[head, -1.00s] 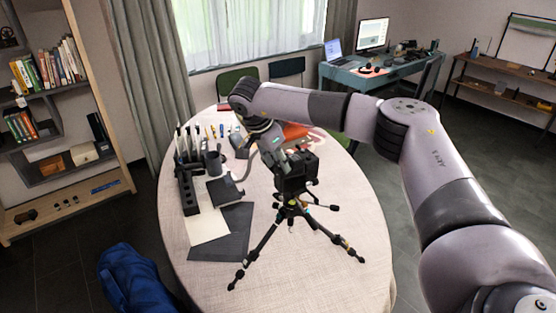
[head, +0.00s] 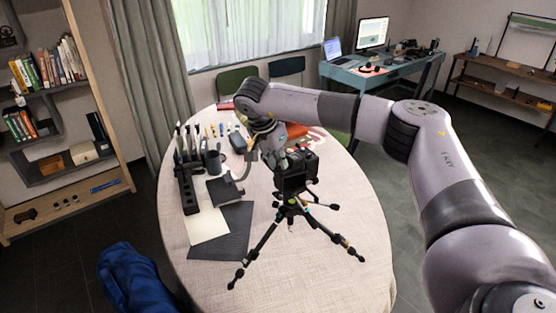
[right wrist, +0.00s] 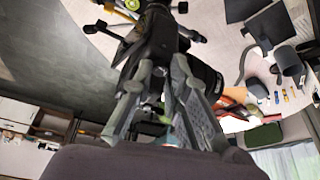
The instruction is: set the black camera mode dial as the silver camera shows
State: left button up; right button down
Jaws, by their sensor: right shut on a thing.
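The black camera (head: 293,182) stands on a small black tripod (head: 291,208) on the table; it also shows in the right wrist view (right wrist: 157,42). My right gripper (head: 287,158) reaches down from behind to the camera's top left. In the right wrist view its two grey fingers (right wrist: 160,80) are closed in at the camera's top, where the mode dial sits. The dial is hidden by the fingers, so its setting cannot be read. I cannot make out the silver camera for sure. My left gripper is not in view.
The round table (head: 320,270) is clear at the front and right. To the left are a grey mug (head: 213,162), a black rack (head: 187,190) and dark and pale sheets (head: 222,240). The tripod legs spread widely. A blue item (head: 135,280) is at the lower left.

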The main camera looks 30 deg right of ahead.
jog(key=shift+n+t, duration=0.3)
jog(key=shift+n, duration=0.6)
jog(key=c, duration=1.5)
grip_release()
jog(key=shift+c, duration=0.2)
